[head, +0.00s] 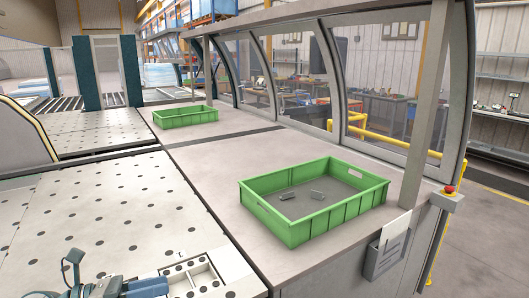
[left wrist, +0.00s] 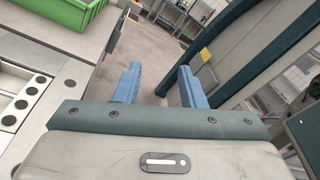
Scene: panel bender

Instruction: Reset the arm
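My left gripper (head: 145,287) shows at the bottom left edge of the head view, partly cut off, beside a white tool block. In the left wrist view its two blue fingers (left wrist: 160,84) stand apart with nothing between them, so it is open and empty. Beyond the fingers are the grey floor and a dark machine frame. My right gripper is in neither view.
A near green crate (head: 312,217) holds a few small grey parts on the ledge; a far green crate (head: 185,117) stands behind it. A red button (head: 449,189) sits at the right post. The white block (head: 205,275) is close to my gripper.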

